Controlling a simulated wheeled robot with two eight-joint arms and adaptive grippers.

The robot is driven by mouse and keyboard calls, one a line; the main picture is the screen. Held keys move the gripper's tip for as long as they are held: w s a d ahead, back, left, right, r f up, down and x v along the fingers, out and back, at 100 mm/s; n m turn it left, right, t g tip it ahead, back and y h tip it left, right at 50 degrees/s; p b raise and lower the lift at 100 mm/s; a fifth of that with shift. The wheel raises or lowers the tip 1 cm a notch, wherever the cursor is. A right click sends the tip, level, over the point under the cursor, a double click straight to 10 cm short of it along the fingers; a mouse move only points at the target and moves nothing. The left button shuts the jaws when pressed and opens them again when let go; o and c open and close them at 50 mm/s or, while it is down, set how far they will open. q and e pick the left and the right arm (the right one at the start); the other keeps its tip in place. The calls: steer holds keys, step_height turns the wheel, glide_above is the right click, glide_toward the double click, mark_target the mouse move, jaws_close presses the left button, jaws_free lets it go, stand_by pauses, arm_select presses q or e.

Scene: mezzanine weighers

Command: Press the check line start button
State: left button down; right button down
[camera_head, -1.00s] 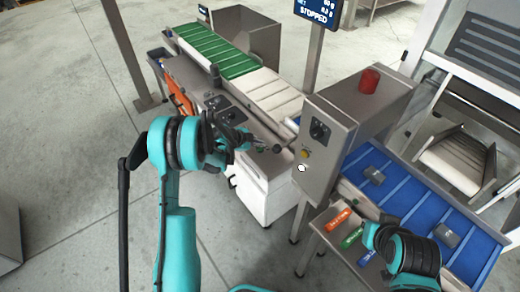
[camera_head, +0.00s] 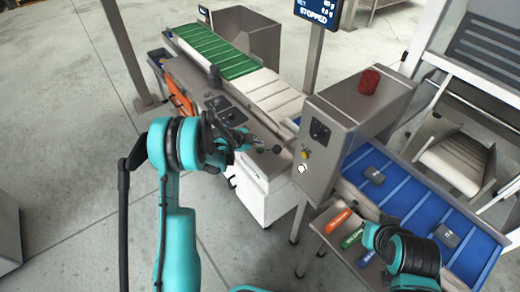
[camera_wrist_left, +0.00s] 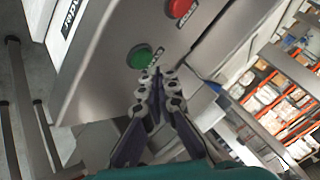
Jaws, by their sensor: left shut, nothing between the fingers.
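The green button (camera_wrist_left: 139,57) sits on the sloped grey panel (camera_wrist_left: 100,75) in the left wrist view, with a small label beside it too tilted to read surely. A red button (camera_wrist_left: 181,8) is further up the same panel. My left gripper (camera_wrist_left: 157,85) is shut and empty, its fingertips just below the green button in that picture; I cannot tell whether they touch it. In the head view my left gripper (camera_head: 248,142) is over the near end of the machine by the white cabinet (camera_head: 262,196), small and partly hidden by my arm.
A grey control box (camera_head: 345,125) with a red lamp (camera_head: 369,80) and a yellow button (camera_head: 305,155) stands to the right. A blue belt (camera_head: 405,188) carries grey packs. A green belt (camera_head: 215,52) is at the back. A screen (camera_head: 318,12) reads STOPPED. My right arm is at lower right.

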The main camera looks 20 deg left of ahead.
arm_select(q)
steer(key=shift+f, duration=0.1)
steer(key=shift+f+b, duration=0.35)
steer(key=shift+b, duration=0.15)
